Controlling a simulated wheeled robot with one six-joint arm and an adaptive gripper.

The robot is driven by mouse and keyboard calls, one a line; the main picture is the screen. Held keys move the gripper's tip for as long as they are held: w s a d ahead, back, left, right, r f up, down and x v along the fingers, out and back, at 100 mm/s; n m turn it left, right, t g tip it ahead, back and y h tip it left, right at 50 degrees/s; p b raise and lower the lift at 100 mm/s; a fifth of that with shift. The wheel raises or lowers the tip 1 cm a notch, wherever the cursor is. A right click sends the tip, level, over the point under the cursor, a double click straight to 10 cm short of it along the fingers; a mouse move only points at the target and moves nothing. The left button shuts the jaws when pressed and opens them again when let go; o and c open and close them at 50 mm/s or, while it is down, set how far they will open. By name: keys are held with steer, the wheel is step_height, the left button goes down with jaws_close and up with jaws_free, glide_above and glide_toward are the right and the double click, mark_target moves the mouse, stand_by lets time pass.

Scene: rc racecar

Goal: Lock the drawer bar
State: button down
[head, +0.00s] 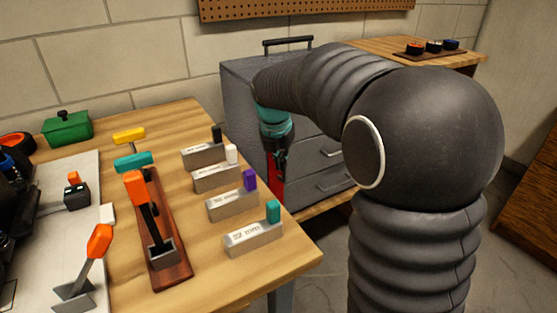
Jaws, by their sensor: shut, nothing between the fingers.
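A grey drawer cabinet (240,125) stands behind the workbench, with a black handle (287,42) on top. My gripper (280,176) is shut and empty, pointing down right at this red piece. I cannot tell whether they touch. My arm hides the upper drawers and much of the cabinet's front.
A wooden workbench (205,275) fills the left, with several labelled grey blocks (232,205) near its right edge. A wooden stand with an orange-handled lever (167,270) and a green box (68,130) also stand there. A second wooden bench (385,46) is behind my arm.

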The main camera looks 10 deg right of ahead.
steer(key=shift+w+r, duration=0.15)
steer(key=shift+r, duration=0.05)
stand_by(0.3)
steer(key=v, duration=0.9)
steer(key=shift+s+r+p, duration=0.3)
steer(key=shift+p, duration=0.15)
steer(key=shift+a, duration=0.1)
